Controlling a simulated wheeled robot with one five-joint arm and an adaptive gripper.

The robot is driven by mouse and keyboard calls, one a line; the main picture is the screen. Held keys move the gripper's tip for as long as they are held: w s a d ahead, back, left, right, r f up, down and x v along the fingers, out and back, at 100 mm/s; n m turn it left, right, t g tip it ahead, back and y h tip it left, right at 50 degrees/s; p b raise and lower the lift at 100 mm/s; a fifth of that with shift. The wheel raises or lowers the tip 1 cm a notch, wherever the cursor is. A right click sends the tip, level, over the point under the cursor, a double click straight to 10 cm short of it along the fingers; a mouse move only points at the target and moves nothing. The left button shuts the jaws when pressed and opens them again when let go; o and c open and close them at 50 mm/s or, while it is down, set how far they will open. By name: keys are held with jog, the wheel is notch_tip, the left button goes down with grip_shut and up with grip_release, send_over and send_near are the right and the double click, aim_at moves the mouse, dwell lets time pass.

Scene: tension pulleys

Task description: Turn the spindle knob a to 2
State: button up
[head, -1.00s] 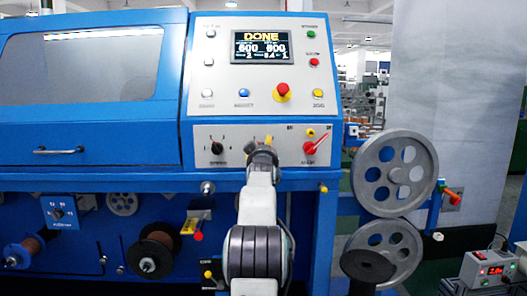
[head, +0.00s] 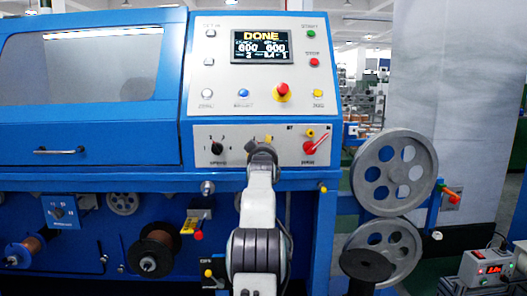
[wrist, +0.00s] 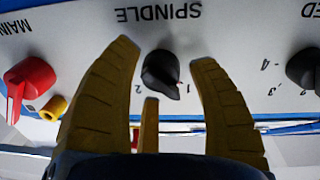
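The black spindle knob (wrist: 160,74) sits on a pale panel below the label SPINDLE, which appears upside down in the wrist view. Marks 2 and 1 flank it, with 2 on the left and 1 on the right. Its pointed end is turned to the lower right, toward the 1. My gripper (wrist: 165,54) is open, with one yellow finger on each side of the knob and visible gaps. A shorter yellow finger shows below the knob. In the head view my gripper (head: 263,146) covers the spindle knob.
A red main switch (wrist: 29,80) and yellow button (wrist: 53,108) lie left of my gripper in the wrist view. Another black knob (wrist: 305,69) lies right. In the head view the screen (head: 262,47) reads DONE, and a red emergency button (head: 282,88) is above.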

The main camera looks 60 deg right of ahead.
jog(key=c, duration=1)
jog(key=shift+r, duration=0.1)
jog(key=shift+c, duration=0.2)
jog(key=m+p, duration=0.3)
jog(key=m, duration=0.2)
jog(key=shift+r, duration=0.2)
jog(key=shift+a+m+p, duration=0.1)
jog(key=shift+m+p, duration=0.95)
jog(key=shift+m, duration=0.05)
jog(key=shift+f, duration=0.1)
jog(key=o, duration=0.9)
jog(key=shift+w, duration=0.15)
jog(key=shift+c, duration=0.2)
jog(key=o, duration=0.4)
jog(key=shift+f, duration=0.15)
jog(key=shift+c, duration=0.2)
